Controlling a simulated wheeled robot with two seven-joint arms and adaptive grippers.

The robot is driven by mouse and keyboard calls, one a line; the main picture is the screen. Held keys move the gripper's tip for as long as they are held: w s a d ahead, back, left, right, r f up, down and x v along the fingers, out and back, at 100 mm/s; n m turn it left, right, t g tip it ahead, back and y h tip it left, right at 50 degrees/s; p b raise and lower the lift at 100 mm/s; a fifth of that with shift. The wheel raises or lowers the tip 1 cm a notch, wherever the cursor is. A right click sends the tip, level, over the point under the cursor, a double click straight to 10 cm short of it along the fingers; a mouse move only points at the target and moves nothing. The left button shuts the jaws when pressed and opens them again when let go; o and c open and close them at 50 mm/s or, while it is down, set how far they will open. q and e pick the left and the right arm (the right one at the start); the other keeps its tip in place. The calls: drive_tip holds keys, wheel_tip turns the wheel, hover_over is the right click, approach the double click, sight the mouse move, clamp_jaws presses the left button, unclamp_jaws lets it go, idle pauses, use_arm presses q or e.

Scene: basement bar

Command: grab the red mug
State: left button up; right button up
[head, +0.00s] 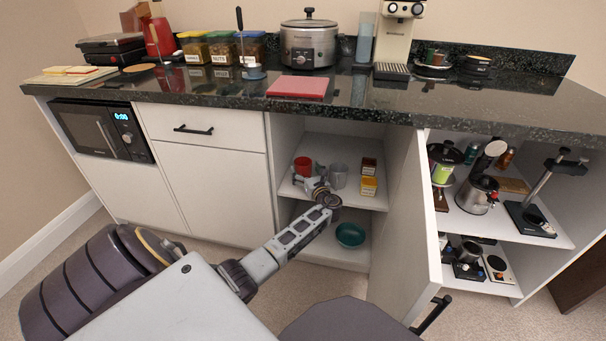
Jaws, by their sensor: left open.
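The red mug (302,166) stands on the upper shelf of the open cabinet section, at the left side of that shelf. A grey mug (338,176) stands just to its right. My left arm reaches in from the lower left, and my left gripper (312,184) is at the shelf's front edge, just below and in front of the red mug. The gripper is open. It looks small here, and I cannot tell whether a finger touches the mug. The lower part of the red mug is partly covered by the gripper. My right gripper is not in view.
Small yellow and dark boxes (369,186) stand right of the grey mug. A teal bowl (350,235) sits on the shelf below. An open cabinet door (410,225) juts out on the right. The dark countertop (225,98) overhangs the shelves.

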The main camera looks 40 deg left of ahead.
use_arm(q)
drive_tip(key=shift+c, duration=0.4)
drive_tip(key=c, duration=1.2)
drive_tip(key=shift+r, duration=0.2)
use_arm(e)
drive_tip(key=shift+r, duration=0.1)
use_arm(q)
drive_tip(key=shift+r+p, duration=0.55)
drive_tip(key=shift+r, duration=0.25)
wheel_tip(320, 180, up, 8)
drive_tip(key=p, duration=0.4)
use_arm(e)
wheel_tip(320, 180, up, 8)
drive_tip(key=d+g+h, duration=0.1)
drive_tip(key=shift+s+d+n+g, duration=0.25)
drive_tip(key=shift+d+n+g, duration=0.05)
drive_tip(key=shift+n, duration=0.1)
